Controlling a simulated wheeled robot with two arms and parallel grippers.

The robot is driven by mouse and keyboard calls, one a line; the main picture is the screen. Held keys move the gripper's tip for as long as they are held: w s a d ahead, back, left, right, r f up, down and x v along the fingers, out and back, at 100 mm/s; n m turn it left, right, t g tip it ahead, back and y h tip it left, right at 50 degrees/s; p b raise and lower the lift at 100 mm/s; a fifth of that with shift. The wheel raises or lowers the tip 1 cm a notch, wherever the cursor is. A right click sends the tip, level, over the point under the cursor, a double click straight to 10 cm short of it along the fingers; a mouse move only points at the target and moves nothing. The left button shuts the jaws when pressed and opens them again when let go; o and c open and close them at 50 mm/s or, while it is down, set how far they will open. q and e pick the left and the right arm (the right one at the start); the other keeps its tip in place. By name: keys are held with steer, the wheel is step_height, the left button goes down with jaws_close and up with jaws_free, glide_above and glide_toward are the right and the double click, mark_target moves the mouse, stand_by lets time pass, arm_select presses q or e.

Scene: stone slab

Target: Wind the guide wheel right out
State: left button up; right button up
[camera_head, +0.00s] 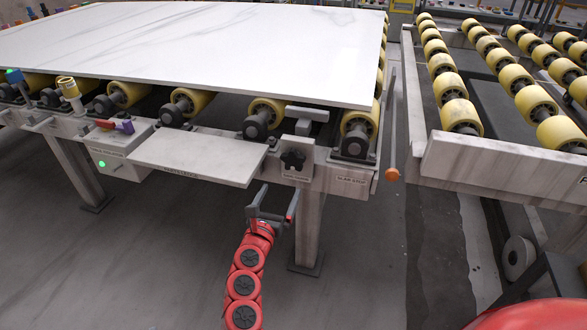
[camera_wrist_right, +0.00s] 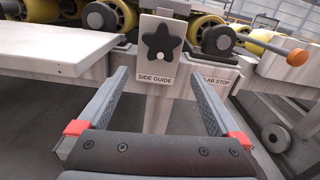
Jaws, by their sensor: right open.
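The guide wheel (camera_head: 293,160) is a dark, star-shaped hand knob on a pale plate labelled "SIDE GUIDE", on the front of the roller table. In the right wrist view the guide wheel (camera_wrist_right: 162,43) is straight ahead, with a small pale dot near its lower edge. My right gripper (camera_head: 272,205) is open and empty, below and slightly left of the wheel, apart from it. In the right wrist view its two fingers (camera_wrist_right: 158,90) point toward the plate, one on each side. A grey guide block (camera_head: 307,113) stands above the wheel beside the slab edge. My left gripper is out of view.
A white stone slab (camera_head: 200,40) lies on yellow rollers. A pale shelf (camera_head: 195,155) juts out left of the wheel. An orange-tipped lever (camera_head: 392,174) hangs to the right, near the "SLAB STOP" label. A second roller table (camera_head: 500,160) stands across a gap.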

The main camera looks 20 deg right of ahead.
mark_target(293, 167)
steer(key=b+x, duration=0.1)
steer(key=x, duration=1)
steer(key=shift+w+d, duration=0.15)
steer(key=shift+x, duration=0.85)
steer(key=c, duration=1.2)
